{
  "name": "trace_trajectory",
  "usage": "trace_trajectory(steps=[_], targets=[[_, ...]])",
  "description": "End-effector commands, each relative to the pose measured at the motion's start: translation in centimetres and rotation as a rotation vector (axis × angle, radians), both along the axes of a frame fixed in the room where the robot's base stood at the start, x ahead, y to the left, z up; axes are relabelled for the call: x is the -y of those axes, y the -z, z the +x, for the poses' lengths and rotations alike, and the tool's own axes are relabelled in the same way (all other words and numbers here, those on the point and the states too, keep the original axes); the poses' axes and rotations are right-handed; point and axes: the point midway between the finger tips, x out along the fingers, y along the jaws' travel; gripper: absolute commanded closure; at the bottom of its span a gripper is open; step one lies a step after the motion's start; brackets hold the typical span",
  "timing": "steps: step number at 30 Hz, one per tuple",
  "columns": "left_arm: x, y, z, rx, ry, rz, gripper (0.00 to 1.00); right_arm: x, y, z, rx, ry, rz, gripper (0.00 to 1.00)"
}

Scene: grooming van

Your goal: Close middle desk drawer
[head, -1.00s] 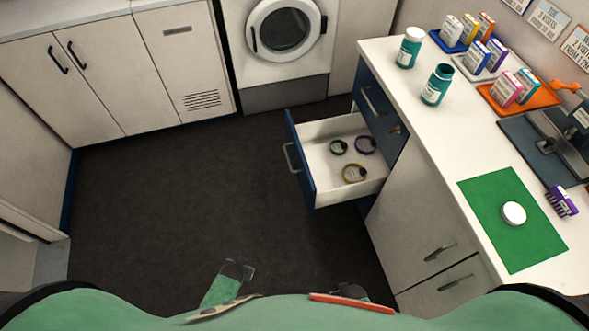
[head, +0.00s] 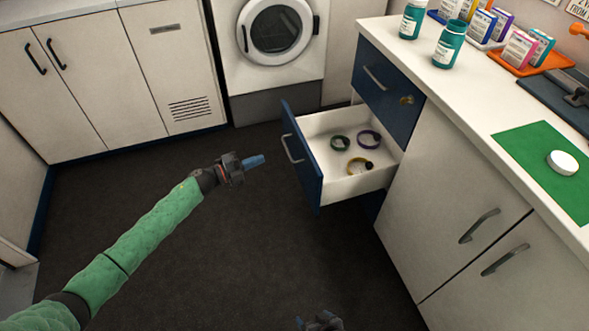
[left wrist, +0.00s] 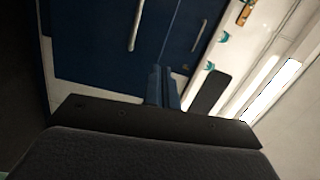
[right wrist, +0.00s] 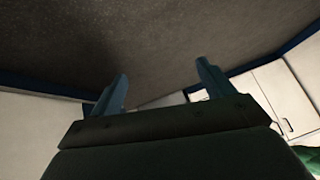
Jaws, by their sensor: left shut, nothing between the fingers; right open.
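The middle desk drawer (head: 308,171) has a dark blue front with a silver handle (head: 291,148). It stands pulled out from the desk, with several collars in its white inside. My left gripper (head: 256,161) is shut and empty, to the left of the drawer front, with its fingers pointing at it and a gap between. In the left wrist view the closed left fingers (left wrist: 164,85) face blue drawer fronts with silver handles. My right gripper (head: 320,321) is at the bottom edge of the head view, low over the floor. In the right wrist view its fingers (right wrist: 160,88) are apart and empty.
A blue top drawer (head: 386,88) with a lock sits above, closed. The white desktop (head: 485,95) holds teal bottles, small boxes and a green mat (head: 535,165). A washing machine (head: 275,45) stands behind. The dark floor (head: 230,225) left of the drawer is clear.

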Motion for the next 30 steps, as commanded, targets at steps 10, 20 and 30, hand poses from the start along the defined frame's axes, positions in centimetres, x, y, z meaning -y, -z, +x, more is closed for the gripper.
trace_trajectory(steps=[10, 20, 30], targets=[[0.7, -0.5, -0.3, 0.094, 0.143, 0.076, 1.00, -0.9, -0.1, 0.2, 0.035, 0.002, 0.027, 0.19], [5.6, -0.5, 1.3, 0.094, 0.141, 0.072, 1.00, -0.9, -0.5, 0.2, 0.033, 0.002, 0.026, 0.19], [10.9, -0.5, 3.0, 0.092, 0.140, 0.073, 1.00, -0.9, -1.0, 0.3, 0.033, 0.002, 0.026, 0.19]])
